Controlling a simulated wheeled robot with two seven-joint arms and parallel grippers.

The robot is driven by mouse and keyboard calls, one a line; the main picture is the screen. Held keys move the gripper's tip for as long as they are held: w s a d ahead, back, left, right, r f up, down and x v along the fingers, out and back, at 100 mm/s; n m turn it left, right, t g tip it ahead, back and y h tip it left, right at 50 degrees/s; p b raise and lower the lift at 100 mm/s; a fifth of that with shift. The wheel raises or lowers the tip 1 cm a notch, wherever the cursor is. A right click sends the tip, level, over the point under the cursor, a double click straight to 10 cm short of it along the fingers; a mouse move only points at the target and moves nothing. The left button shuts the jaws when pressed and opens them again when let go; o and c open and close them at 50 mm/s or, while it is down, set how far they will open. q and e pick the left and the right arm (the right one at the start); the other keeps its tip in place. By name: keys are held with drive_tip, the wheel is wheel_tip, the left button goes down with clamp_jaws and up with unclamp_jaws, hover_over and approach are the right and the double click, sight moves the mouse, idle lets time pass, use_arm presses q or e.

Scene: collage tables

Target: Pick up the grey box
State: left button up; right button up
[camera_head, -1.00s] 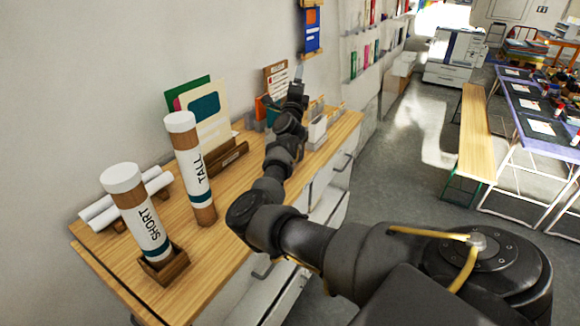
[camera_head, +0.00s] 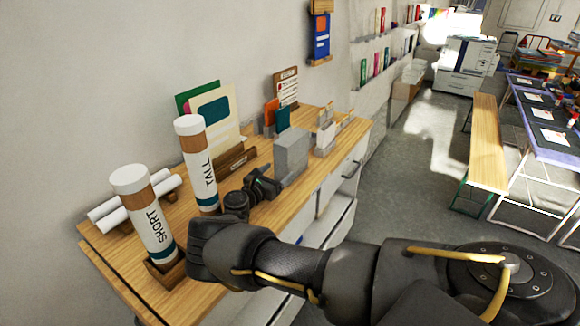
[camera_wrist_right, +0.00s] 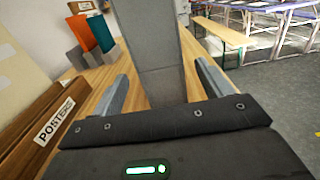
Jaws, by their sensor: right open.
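The grey box (camera_head: 291,154) stands upright on the wooden counter, near its front edge, in the head view. My right gripper (camera_head: 272,180) is low over the counter just to the left of the box, pointing at it. In the right wrist view the grey box (camera_wrist_right: 157,60) rises straight ahead, and the open fingers of my right gripper (camera_wrist_right: 165,88) lie on either side of its lower part. I cannot tell whether either finger touches it. My left gripper is not in view.
White tubes marked SHORT (camera_head: 147,218) and TALL (camera_head: 197,165) stand left of my gripper. A wooden poster holder (camera_head: 236,160) is behind it. Small card holders (camera_head: 325,138) stand right of the box. The counter's front edge (camera_head: 322,180) is close.

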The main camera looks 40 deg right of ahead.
sight(281, 171)
drive_tip(key=shift+d+f, duration=0.1)
drive_tip(key=shift+b+x, duration=0.8)
drive_tip(key=shift+b, duration=0.25)
drive_tip(key=shift+w+d, duration=0.1)
drive_tip(key=shift+d, duration=0.2)
drive_tip(key=shift+b+x, duration=0.85)
drive_tip(key=shift+b, duration=0.4)
drive_tip(key=x, duration=0.2)
drive_tip(key=shift+d+r+p, duration=0.3)
drive_tip(key=shift+w+d+f, duration=0.15)
drive_tip(key=shift+w+d, duration=0.05)
drive_tip(key=shift+d, duration=0.25)
drive_tip(key=shift+a, duration=0.1)
drive_tip(key=shift+c, duration=1)
drive_tip(key=c, duration=1)
